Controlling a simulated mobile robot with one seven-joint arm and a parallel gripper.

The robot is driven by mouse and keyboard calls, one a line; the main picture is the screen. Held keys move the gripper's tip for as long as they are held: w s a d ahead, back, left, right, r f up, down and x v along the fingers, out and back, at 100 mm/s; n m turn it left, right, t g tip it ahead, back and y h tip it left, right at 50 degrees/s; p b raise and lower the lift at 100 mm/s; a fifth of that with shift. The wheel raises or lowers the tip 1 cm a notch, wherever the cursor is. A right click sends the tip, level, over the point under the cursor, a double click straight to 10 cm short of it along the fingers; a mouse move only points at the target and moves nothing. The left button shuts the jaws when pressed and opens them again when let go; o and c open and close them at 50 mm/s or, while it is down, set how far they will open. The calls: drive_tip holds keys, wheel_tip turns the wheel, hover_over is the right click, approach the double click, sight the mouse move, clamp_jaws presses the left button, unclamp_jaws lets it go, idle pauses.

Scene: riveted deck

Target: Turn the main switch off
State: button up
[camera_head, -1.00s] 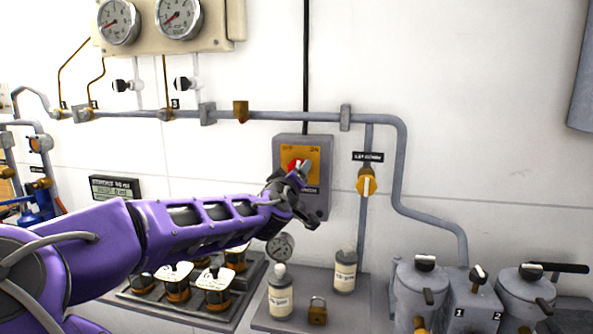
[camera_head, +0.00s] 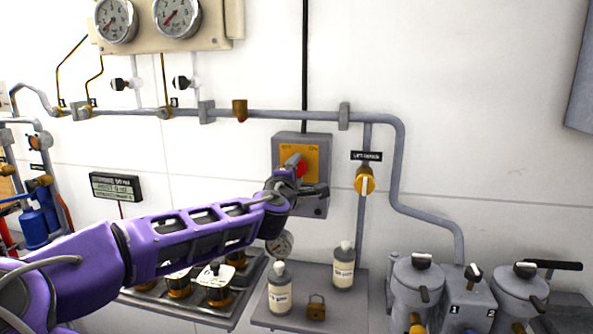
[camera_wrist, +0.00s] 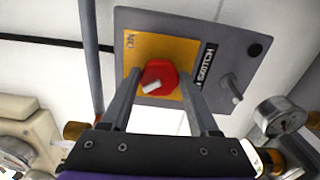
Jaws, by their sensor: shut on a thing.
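The main switch is a grey box (camera_head: 318,209) on the wall with a yellow plate (camera_head: 312,153) and a red knob (camera_head: 300,168). In the wrist view the red knob (camera_wrist: 160,76) has a pale pointer aimed toward the lower left, and an ON mark stands at the yellow plate's upper left, upside down. My gripper (camera_head: 299,174) is at the switch, partly covering the knob and the plate. In the wrist view my gripper's fingers (camera_wrist: 158,82) lie on both sides of the knob, shut on it.
A grey pipe (camera_head: 280,115) runs above the switch, and a yellow valve (camera_head: 364,181) is to its right. Below are two bottles (camera_head: 343,268), a padlock (camera_head: 316,307) and a small gauge (camera_head: 280,244). A grey lever (camera_wrist: 232,88) sticks out of the box.

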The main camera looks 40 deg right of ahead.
drive_tip(key=shift+n, duration=0.7)
drive_tip(key=o, duration=1.4)
drive_tip(key=shift+c, duration=0.2)
drive_tip(key=v, duration=1.7)
drive_tip(key=shift+s, duration=0.2)
drive_tip(key=shift+a, duration=0.15)
